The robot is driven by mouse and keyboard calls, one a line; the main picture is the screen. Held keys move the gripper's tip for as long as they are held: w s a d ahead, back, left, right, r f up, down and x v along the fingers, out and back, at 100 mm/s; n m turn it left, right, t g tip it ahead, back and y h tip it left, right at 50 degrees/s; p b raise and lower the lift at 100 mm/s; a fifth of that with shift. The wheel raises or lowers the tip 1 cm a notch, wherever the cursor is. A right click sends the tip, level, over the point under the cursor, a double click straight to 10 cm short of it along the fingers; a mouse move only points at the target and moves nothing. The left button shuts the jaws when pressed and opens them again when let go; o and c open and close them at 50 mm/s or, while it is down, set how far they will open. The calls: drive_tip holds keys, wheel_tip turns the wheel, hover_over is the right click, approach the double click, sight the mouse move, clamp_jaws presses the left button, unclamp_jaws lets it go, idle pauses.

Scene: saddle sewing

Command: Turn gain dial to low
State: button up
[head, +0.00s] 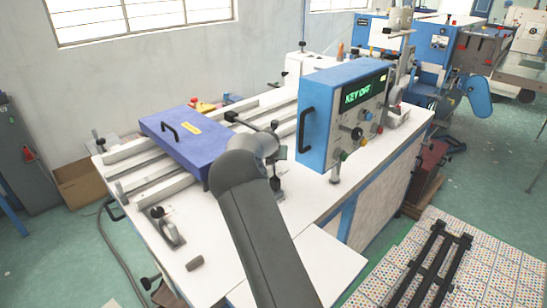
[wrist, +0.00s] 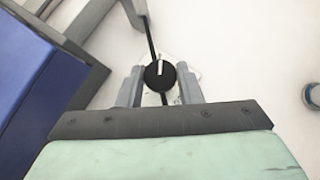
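A round black dial (wrist: 160,75) with a white pointer mark shows in the wrist view on a white surface. The pointer stands nearly straight up in that view. My gripper (wrist: 160,82) is open, with one grey finger on each side of the dial. A gap shows between the dial and at least the left finger; I cannot tell how deep the fingers reach around it. In the head view my arm covers most of the gripper, and I cannot make out this dial. No label for low is readable.
A blue control box (head: 313,128) with a green "KEY OFF" display (head: 363,92) and several knobs stands right of my arm. A blue-purple cover (head: 178,140) lies to the left. A thin dark rod (wrist: 151,45) runs by the dial.

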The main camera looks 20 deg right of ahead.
drive_tip(key=shift+s+d+f+n+b, duration=0.15)
drive_tip(key=shift+n+b, duration=0.15)
drive_tip(key=shift+b, duration=0.25)
drive_tip(key=shift+f+n+t+y+b, duration=0.1)
drive_tip(key=shift+n+t+y+b, duration=0.2)
drive_tip(key=shift+n+y+b, duration=0.5)
drive_tip(key=shift+r+n+y+b, duration=0.2)
drive_tip(key=shift+n+y+b, duration=0.15)
drive_tip(key=shift+b, duration=0.2)
drive_tip(key=o, duration=1)
drive_tip(key=shift+r+p, duration=0.1)
drive_tip(key=shift+p, duration=0.3)
